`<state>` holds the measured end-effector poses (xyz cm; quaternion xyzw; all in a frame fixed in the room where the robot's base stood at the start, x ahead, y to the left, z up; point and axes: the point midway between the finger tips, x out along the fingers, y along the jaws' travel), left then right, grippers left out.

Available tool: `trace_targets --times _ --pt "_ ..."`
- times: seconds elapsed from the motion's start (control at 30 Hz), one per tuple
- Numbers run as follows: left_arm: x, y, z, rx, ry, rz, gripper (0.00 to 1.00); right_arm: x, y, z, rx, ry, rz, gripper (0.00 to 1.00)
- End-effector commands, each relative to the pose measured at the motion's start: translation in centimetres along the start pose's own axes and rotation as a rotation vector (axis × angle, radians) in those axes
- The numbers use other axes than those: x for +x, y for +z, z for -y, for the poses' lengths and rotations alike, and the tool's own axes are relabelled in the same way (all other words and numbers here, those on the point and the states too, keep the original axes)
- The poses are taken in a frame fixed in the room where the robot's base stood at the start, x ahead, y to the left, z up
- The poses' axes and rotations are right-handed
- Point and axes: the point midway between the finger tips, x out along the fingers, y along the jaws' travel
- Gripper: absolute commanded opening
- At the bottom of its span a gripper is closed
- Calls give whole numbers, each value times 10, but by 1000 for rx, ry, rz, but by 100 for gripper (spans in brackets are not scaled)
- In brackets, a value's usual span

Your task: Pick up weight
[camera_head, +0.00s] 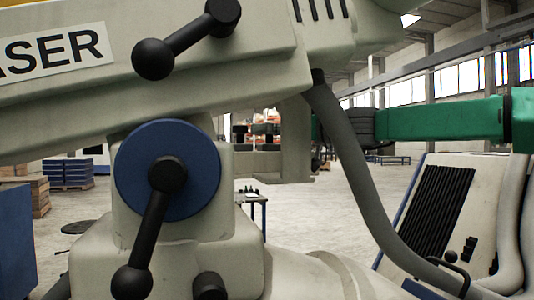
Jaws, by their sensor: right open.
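I cannot make out a weight for certain. Several small dark objects (250,192) stand on a small table (260,198), seen in the gap below the machine's hanging post; they are too small to identify. My right arm is green and comes in from the right. My right gripper (323,145) is open at its dark end, behind the grey hose and largely hidden by the machine's post. It is well above the table in the picture; I see nothing held in it. My left gripper is not in view.
A large beige machine (190,95) with black ball-ended handles (163,174) and a blue disc (135,160) fills the left and centre. A grey hose (352,170) hangs on its right. A slanted console (440,210) stands at right. Open floor (345,220) lies between.

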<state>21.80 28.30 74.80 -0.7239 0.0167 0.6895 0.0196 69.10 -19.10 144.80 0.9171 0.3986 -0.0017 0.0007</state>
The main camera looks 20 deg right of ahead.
Motion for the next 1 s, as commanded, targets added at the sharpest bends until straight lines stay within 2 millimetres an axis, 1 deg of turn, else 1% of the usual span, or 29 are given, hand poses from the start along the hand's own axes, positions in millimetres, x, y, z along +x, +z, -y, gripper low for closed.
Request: trace_targets --times 0.13,0.17,0.2,0.27,0.3,0.37,0.4,0.63,0.73,0.87,1.0 --pt "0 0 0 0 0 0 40 -1 0 0 0 0 -1 55" --pt "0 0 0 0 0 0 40 -1 0 0 0 0 -1 48" --pt "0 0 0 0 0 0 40 -1 0 0 0 1 -1 34" --pt "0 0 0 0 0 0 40 -1 0 0 0 0 -1 12" --pt "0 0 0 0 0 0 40 -1 0 -1 0 1 -1 0" --pt "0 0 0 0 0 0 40 -1 0 -1 0 1 0 0" --pt "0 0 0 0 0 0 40 -1 -4 -1 -1 1 -6 0" --pt "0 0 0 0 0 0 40 -1 -4 0 -1 2 -5 0" --pt "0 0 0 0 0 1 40 -1 -7 0 -2 2 -5 0" --pt "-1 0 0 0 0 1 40 -1 -17 0 -5 3 -7 0" --pt "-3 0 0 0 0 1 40 -1 -33 0 -6 3 -7 0"
